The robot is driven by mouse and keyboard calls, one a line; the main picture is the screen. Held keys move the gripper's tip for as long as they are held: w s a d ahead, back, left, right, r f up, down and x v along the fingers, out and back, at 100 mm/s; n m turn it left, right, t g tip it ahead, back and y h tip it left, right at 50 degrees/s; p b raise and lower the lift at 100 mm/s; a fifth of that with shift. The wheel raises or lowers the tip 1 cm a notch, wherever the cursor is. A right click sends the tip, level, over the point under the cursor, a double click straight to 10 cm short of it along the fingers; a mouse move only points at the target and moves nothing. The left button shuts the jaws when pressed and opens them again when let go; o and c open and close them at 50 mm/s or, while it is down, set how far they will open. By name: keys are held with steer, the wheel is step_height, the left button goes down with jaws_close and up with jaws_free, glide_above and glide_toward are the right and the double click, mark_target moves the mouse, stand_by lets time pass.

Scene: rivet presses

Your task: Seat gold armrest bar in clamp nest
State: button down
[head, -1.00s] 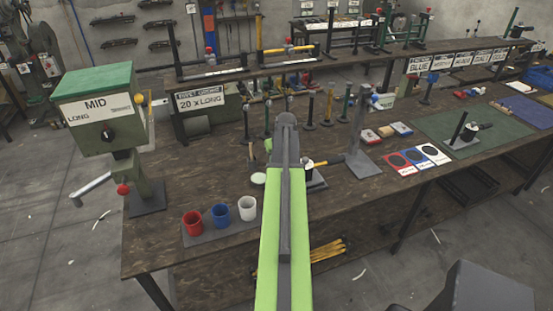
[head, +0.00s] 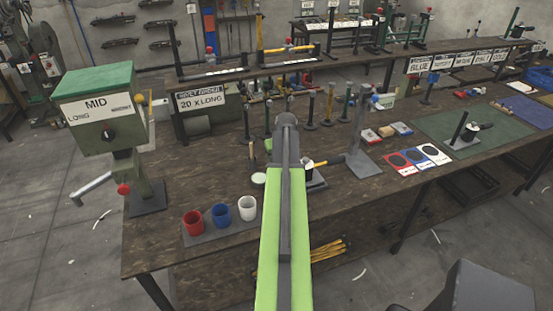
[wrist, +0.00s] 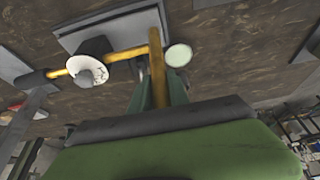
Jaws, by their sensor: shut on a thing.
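My gripper (wrist: 158,76) is shut on the short leg of the gold armrest bar (wrist: 157,50) in the wrist view. The bar's long part runs left from there to a dark sleeved end. A white round piece (wrist: 88,70) covers part of the bar's long run. The clamp nest's grey base plate (wrist: 90,28) lies behind the bar, on the bench. In the head view my green arm hides my gripper and much of the nest. The gold bar (head: 320,163) and grey base (head: 317,183) show just right of the arm. Whether the bar touches the nest is unclear.
A pale green disc (wrist: 178,55) lies on the bench beside the bar. A grey post (head: 361,130) stands close right. Red (head: 193,223), blue and white cups stand front left. Several upright posts stand behind. A press marked MID (head: 98,115) stands far left.

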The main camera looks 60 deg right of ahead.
steer(key=shift+f+b, duration=1.05)
steer(key=shift+f, duration=0.05)
steer(key=c, duration=1.2)
jaws_free()
steer(key=shift+o, duration=0.2)
steer(key=shift+r, duration=0.2)
steer(key=p+v, duration=1.6)
steer(key=v, duration=0.1)
steer(key=shift+a, duration=0.15)
